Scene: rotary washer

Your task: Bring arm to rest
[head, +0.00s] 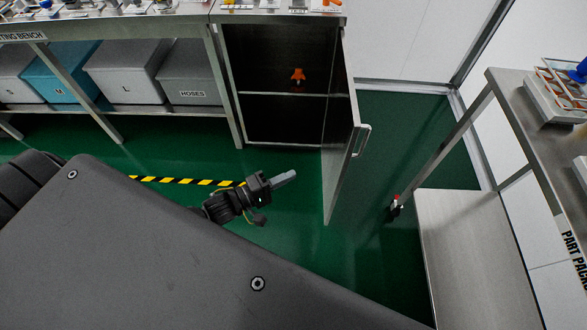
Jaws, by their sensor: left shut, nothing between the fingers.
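My left gripper (284,180) shows in the middle of the head view, past the edge of my own dark body. Its fingers are together, point to the right and hold nothing. It is in front of an open cabinet (232,95) and to the left of the swung-out cabinet door (340,140), with a gap to the door. Much of the left arm is hidden behind my body. My right gripper is not in the view.
An orange object (298,75) is on the cabinet's shelf. Bins, one blue (58,72), sit under the bench at left. A metal table (540,110) stands at right. Yellow-black tape (190,181) marks the green floor, which is clear around the gripper.

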